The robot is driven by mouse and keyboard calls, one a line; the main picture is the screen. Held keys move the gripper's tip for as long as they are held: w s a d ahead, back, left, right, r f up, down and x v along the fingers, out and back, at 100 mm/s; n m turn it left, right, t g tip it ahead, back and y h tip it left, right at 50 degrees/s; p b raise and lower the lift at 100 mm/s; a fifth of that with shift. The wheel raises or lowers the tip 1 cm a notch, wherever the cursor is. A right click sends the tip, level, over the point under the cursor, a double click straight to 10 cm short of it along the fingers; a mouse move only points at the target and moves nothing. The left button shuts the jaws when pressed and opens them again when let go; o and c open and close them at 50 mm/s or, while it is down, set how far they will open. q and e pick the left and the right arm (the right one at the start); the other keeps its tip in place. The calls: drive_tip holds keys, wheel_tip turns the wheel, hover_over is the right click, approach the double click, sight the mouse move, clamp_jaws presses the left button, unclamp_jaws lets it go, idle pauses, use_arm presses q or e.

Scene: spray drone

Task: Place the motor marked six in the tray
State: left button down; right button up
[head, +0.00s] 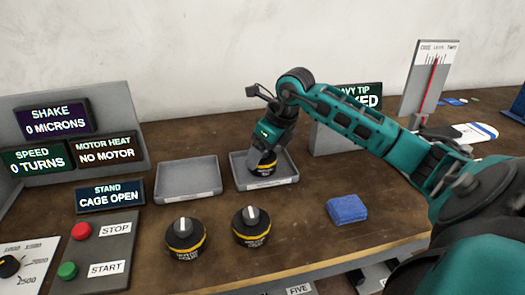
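My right gripper (266,153) reaches down over a black motor with a yellow band (263,169) in the right grey tray (284,181). Its fingers are close around the motor's top. I cannot tell whether they grip it or stand apart from it. The motor looks upright, and its base is in or just above the tray. Two similar motors, each with a pale shaft on top, stand on the bench in front: one at left (185,238) and one at right (251,227). Their labels are too small to read. My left gripper is not in view.
The left grey tray (188,180) is empty. A blue sponge-like block (346,209) lies at right. A STOP/START panel (102,249) and displays reading "NO MOTOR" (105,151) and "CAGE OPEN" (109,196) stand at left. A gauge (429,78) stands at the back right.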

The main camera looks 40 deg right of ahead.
drive_tip(key=shift+f, duration=0.1)
drive_tip(key=o, duration=1.5)
drive_tip(key=v, duration=1.2)
drive_tip(key=shift+p, duration=0.35)
